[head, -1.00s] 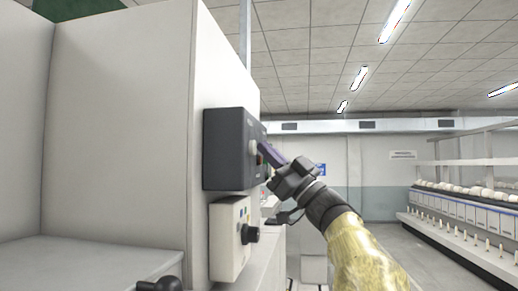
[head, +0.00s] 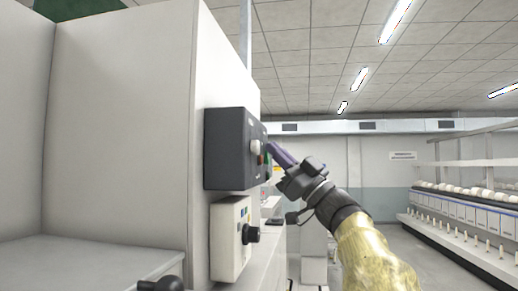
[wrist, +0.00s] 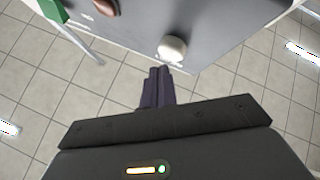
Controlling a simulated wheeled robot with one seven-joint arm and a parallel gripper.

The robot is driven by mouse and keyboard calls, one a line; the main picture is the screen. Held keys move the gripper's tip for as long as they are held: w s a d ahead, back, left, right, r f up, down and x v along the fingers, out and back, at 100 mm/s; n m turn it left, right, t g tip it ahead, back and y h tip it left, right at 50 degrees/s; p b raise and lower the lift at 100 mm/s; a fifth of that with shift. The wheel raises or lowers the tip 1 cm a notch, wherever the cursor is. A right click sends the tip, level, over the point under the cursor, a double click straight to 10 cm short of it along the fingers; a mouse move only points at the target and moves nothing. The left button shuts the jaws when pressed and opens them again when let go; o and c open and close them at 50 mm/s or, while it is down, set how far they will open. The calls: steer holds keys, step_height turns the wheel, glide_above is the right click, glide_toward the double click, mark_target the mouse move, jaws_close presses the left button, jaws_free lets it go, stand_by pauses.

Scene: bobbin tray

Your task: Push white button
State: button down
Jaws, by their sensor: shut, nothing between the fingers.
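The white button (head: 255,146) is a round knob on the face of a dark grey control box (head: 226,150). It also shows in the wrist view (wrist: 172,47), just beyond and slightly right of my fingertips. My gripper (head: 270,148) has its purple fingers shut together with nothing between them. The fingertips (wrist: 158,70) are close to the white button and look apart from it by a small gap.
A reddish button (wrist: 105,7) and a green one (wrist: 52,8) sit on the same box face. A light box with a black knob (head: 250,234) is mounted below. The white cabinet wall (head: 120,130) fills the left. Shelves with bobbins (head: 465,205) stand far right.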

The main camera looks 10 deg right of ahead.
steer(key=d, duration=0.1)
steer(key=s+d, duration=0.1)
steer(key=d, duration=0.2)
steer(key=shift+s+d, duration=0.3)
steer(key=shift+d, duration=0.1)
stand_by(0.9)
